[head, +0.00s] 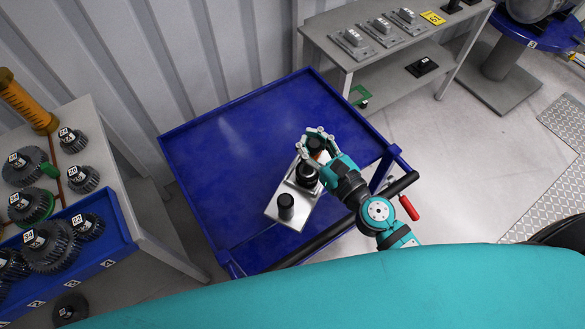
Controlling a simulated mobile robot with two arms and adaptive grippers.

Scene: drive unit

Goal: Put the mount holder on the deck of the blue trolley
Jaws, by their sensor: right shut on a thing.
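The blue trolley (238,138) stands in the middle of the head view, with a flat deck and a low rim. The mount holder (273,208) is a light metal plate bearing black round knobs. It is over the front right part of the deck; I cannot tell whether it touches the deck. My right gripper (318,146) is shut at the far end of the holder, and its fingers partly hide that end. My left gripper is not in view.
A grey bench (330,40) with several small fixtures stands behind right. A table with several gears and a blue tray (112,240) is at the left. The trolley's black handle (325,238) runs along its near side. The deck's left and back areas are bare.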

